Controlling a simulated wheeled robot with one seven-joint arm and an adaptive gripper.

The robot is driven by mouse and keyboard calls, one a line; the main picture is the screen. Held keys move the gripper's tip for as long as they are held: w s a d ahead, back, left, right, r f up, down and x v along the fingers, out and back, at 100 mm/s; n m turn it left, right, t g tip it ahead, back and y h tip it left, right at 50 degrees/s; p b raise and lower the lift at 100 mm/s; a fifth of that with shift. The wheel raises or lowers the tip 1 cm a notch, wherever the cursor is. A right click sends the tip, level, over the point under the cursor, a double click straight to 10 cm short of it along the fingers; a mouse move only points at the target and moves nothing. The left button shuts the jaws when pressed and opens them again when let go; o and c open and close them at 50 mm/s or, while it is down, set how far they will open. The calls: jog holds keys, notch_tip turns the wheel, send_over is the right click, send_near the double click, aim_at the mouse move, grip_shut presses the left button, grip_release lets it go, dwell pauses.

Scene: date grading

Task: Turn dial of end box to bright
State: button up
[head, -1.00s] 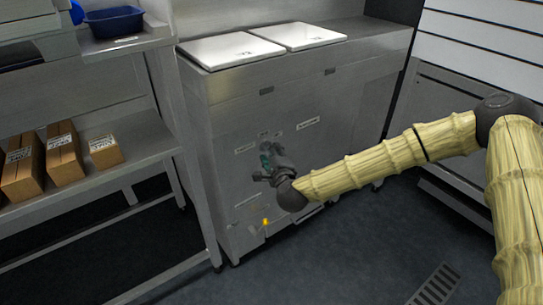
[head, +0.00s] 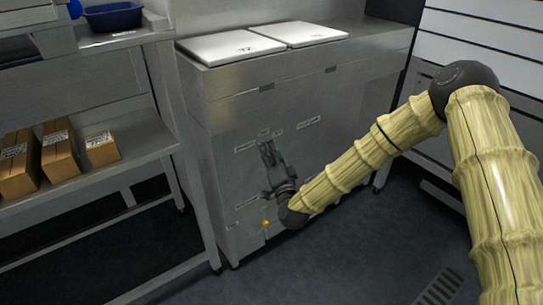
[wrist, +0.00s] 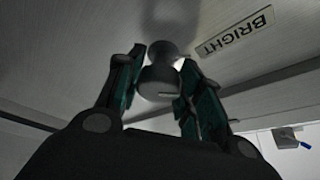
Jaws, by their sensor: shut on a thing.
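The end box appears to be the steel cabinet (head: 225,120) in the middle of the head view, with small label plates on its front. My gripper (head: 267,150) reaches up against that front from below. In the wrist view a dark rounded dial (wrist: 163,82) sits between the two green-lined fingers of my gripper (wrist: 161,70), which are shut on it. A plate reading BRIGHT (wrist: 235,32) is on the steel face to the right of the dial. The dial's pointer mark cannot be made out. The gripper hides the dial in the head view.
Two white lids (head: 230,47) lie on the cabinet top. A shelf (head: 100,170) with several cardboard boxes (head: 60,155) stands at left, with a blue bin (head: 113,16) above. A small yellow spot (head: 266,223) shows low on the cabinet. Open floor lies in front.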

jog(key=shift+n+y, duration=0.6)
jog(key=shift+n, duration=0.7)
jog(key=o, duration=1)
jog(key=shift+f, duration=0.1)
jog(key=v, duration=1.2)
jog(key=shift+f, duration=0.2)
